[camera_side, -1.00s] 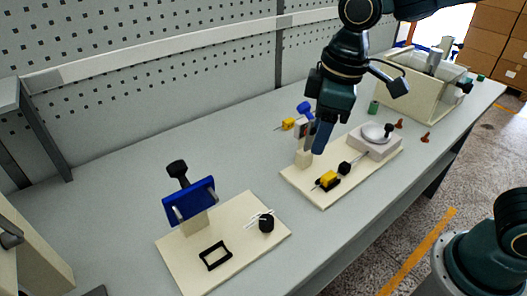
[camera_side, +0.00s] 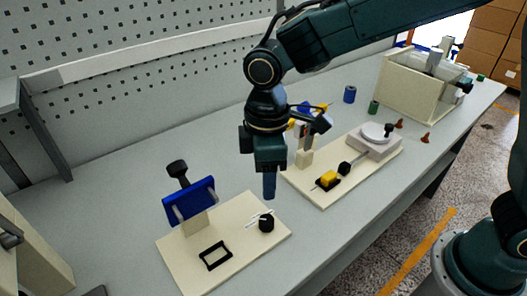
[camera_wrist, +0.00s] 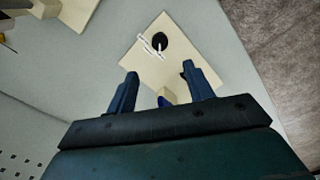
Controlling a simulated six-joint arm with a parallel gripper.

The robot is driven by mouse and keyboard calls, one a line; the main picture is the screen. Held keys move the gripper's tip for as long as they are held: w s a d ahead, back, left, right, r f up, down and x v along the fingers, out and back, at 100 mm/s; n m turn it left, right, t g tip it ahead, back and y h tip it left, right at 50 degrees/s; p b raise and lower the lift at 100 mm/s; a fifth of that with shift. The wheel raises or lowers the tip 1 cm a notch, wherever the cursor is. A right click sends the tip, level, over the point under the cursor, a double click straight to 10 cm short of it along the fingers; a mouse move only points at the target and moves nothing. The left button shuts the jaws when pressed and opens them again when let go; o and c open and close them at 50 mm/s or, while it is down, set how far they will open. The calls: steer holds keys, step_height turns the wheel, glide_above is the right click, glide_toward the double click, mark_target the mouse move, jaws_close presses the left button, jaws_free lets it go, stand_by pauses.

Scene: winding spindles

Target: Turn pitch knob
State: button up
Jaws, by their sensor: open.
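A black round knob (camera_side: 266,224) with white marks beside it sits at the right part of a cream board (camera_side: 180,267). The knob also shows in the wrist view (camera_wrist: 158,42), ahead of the fingers, on the same board (camera_wrist: 184,48). I take it for the pitch knob. My gripper (camera_side: 270,193) points down and is above the table near the knob, apart from it. In the wrist view my gripper (camera_wrist: 159,71) is open, with nothing between its two blue fingers. The lower end of the gripper partly hides its second finger in the side view.
On the same board stand a tilted blue panel (camera_side: 189,201) with a black-topped lever (camera_side: 177,168) behind it, and a flat black frame (camera_side: 215,256).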

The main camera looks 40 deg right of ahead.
mark_target(266, 220)
step_height(266, 220, down, 13)
steer(key=shift+f, duration=0.1)
stand_by(0.6)
steer(key=c, duration=1)
